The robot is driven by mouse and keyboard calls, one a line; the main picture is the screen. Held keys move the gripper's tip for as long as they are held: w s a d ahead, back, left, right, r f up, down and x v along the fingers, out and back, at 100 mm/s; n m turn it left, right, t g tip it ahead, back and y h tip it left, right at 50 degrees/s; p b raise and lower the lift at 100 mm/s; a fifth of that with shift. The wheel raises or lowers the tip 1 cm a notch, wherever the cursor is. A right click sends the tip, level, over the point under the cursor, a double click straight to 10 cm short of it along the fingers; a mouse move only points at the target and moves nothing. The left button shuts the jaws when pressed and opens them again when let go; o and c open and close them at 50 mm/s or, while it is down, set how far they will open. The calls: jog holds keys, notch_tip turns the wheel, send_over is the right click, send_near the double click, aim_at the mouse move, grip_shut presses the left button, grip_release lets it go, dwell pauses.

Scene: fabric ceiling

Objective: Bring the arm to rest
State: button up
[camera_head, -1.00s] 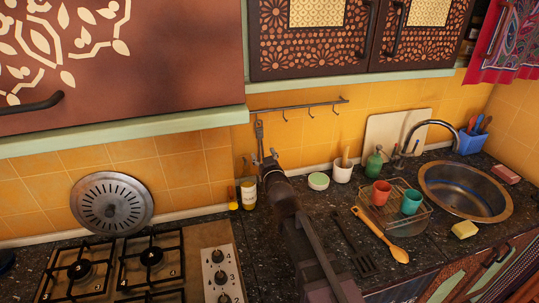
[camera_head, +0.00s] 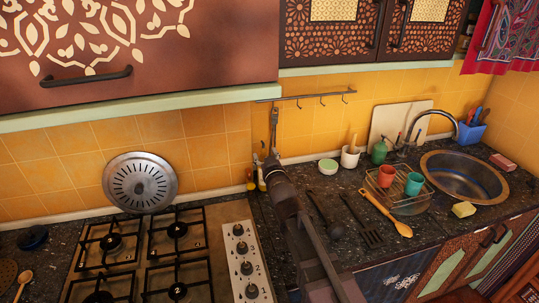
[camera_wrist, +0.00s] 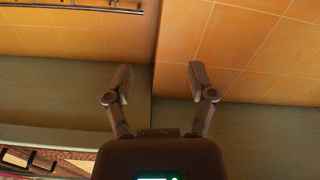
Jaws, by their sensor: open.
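My arm (camera_head: 305,225) reaches up from the bottom of the head view towards the tiled back wall, over the counter right of the stove. Its end is small and dark there, and the fingers are hard to make out. In the wrist view my gripper (camera_wrist: 160,80) is open, with its two fingers wide apart. Nothing is between them; wall tiles and a grey-green surface show beyond.
A gas stove (camera_head: 165,255) is left of my arm. A black ladle (camera_head: 325,215), a spatula (camera_head: 365,222), a wire rack (camera_head: 398,192) with two cups and a sink (camera_head: 463,177) are to the right. Upper cabinets (camera_head: 140,50) overhang, and a hook rail (camera_head: 312,97) runs along the wall.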

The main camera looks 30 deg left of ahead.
jog(key=shift+s, duration=0.35)
jog(key=shift+w+d, duration=0.1)
dwell(0.3)
jog(key=w+d+f+m+g+h, duration=0.1)
jog(key=w+d+f+m+h, duration=0.2)
jog(key=d, duration=0.6)
jog(key=d+f+m+g+h, duration=0.15)
jog(key=d+f+h, duration=0.3)
jog(key=d, duration=0.55)
jog(key=w+d+f+m+g+h, duration=0.1)
jog(key=w+d+f+h, duration=0.15)
jog(key=d+f, duration=0.45)
jog(key=s+d+f+m+g, duration=0.1)
jog(key=s+d+g, duration=0.2)
jog(key=s+d, duration=0.2)
jog(key=s+d+f+m+g+h, duration=0.1)
jog(key=s+d, duration=0.5)
jog(key=d, duration=0.6)
jog(key=s+d+f+m+g+h, duration=0.1)
jog(key=s+d+f+m+g, duration=0.1)
jog(key=s+d+g, duration=0.3)
jog(key=shift+s+d+f+g, duration=0.2)
jog(key=shift+d+f+g, duration=0.3)
jog(key=shift+d, duration=1.2)
jog(key=shift+r+m, duration=0.1)
jog(key=shift+m, duration=0.15)
dwell(0.5)
